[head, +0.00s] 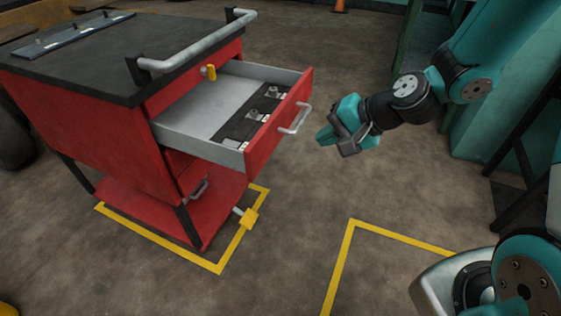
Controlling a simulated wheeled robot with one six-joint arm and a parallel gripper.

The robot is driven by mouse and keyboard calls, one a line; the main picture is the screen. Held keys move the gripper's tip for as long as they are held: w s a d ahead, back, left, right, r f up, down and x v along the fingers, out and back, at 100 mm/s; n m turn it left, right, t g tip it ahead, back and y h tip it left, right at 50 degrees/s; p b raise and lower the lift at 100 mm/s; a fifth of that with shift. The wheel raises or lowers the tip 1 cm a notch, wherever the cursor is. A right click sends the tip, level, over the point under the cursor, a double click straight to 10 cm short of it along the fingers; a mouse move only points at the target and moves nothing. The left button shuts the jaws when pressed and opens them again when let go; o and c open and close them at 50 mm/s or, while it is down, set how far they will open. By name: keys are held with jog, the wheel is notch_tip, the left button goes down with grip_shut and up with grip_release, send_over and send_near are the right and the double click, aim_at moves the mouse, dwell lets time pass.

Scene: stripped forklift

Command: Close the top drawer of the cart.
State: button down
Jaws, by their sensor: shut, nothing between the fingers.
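The red cart (85,125) with a dark top stands at the left. Its top drawer (205,118) is pulled well out toward the right, with a grey inside and a red front (279,122). A pale bar handle (296,119) is on that front. A black insert with several small metal parts (253,113) lies in the drawer. My gripper (334,142) is shut and empty, to the right of the drawer front and apart from it, with its fingers toward the drawer.
A grey push bar (200,45) runs along the cart's top edge. A lower drawer handle (198,189) is below. An orange cone (340,6) stands far back.

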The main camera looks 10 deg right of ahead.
aim_at(267, 149)
jog(key=x, duration=0.8)
jog(key=w+r+x, duration=0.1)
jog(key=x, duration=0.3)
jog(key=shift+a+b, duration=0.3)
jog(key=shift+b, duration=0.05)
jog(key=shift+w+a, duration=0.3)
jog(key=shift+a, duration=0.15)
jog(key=shift+w+a, duration=0.1)
